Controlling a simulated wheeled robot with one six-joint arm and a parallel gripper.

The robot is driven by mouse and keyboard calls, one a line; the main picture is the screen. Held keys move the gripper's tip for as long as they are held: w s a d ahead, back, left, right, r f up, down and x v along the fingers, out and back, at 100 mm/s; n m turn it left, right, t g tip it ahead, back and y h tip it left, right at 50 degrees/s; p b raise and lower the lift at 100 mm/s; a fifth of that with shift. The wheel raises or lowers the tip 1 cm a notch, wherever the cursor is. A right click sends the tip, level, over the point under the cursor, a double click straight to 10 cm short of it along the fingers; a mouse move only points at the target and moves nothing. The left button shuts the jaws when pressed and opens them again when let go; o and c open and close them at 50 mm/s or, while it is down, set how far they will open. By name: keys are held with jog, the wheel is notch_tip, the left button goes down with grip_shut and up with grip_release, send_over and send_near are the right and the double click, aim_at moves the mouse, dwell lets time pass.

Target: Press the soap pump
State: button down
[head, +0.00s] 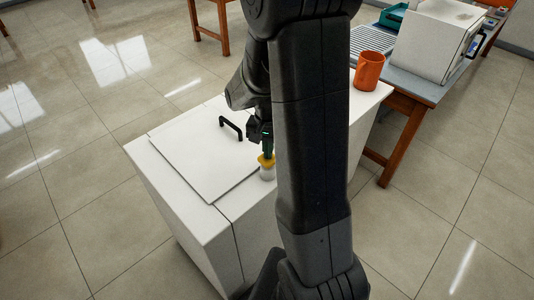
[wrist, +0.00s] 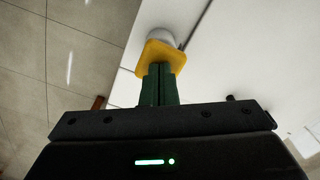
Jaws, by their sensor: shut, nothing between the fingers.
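The soap pump has a yellow head (head: 266,160) and a white body (head: 267,174). It stands on the white cabinet near its front edge, partly hidden by my arm in the head view. In the wrist view its yellow head (wrist: 165,55) lies right at my fingertips, with the white body (wrist: 161,36) beyond it. My gripper (wrist: 161,72) has green fingers shut together with nothing between them. In the head view my gripper (head: 267,152) is directly above the yellow head. The fingertips appear to touch it, but I cannot tell how far it is pressed.
The white cabinet (head: 180,200) has a lid panel (head: 195,155) with a black handle (head: 232,124) left of the pump. An orange mug (head: 369,70) stands behind my arm to the right. A white appliance (head: 432,42) sits on a wooden-legged table. Open tiled floor lies around.

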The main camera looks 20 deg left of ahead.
jog(key=shift+r+p, duration=2.8)
jog(key=shift+r, duration=0.7)
dwell(2.1)
notch_tip(320, 180, down, 4)
jog(key=n+b, duration=0.5)
jog(key=n, duration=0.7)
dwell(0.5)
dwell(0.5)
